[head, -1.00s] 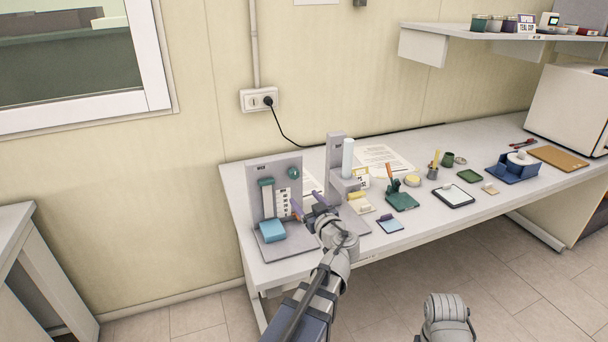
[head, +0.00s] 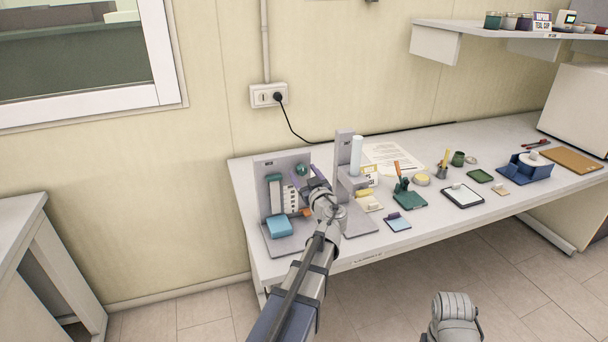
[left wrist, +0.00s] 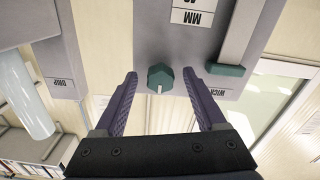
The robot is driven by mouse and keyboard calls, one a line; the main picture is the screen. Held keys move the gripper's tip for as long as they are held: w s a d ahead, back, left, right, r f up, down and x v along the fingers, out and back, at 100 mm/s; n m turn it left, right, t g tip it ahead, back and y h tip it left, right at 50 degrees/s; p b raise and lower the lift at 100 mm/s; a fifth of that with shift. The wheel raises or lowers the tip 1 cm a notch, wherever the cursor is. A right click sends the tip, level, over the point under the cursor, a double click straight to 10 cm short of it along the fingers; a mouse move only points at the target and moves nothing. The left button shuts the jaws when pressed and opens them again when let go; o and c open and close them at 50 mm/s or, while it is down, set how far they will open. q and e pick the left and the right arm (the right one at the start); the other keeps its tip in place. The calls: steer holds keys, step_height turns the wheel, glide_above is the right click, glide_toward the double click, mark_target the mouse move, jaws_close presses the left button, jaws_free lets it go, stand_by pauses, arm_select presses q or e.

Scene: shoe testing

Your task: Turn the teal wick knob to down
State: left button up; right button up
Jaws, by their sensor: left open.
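The teal wick knob (head: 302,169) is on the upper right of the upright grey panel (head: 266,166) at the left end of the bench. It also shows in the left wrist view (left wrist: 160,77), with a pale pointer mark on it. My left gripper (head: 314,174) is at the panel, close to the knob. In the left wrist view my left gripper (left wrist: 162,98) is open, with one purple finger on each side of the knob and gaps to both. Part of my right arm shows at the bottom of the head view; its gripper is out of view.
A teal slider (left wrist: 226,70) with a label strip sits beside the knob on the same panel. A blue block (head: 279,227) lies at the panel's foot. A grey stand (head: 344,150) with a pale cylinder (head: 356,155) stands close to the right of my left gripper.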

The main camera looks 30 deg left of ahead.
arm_select(q)
steer(key=shift+a, duration=0.1)
jaws_close()
stand_by(0.7)
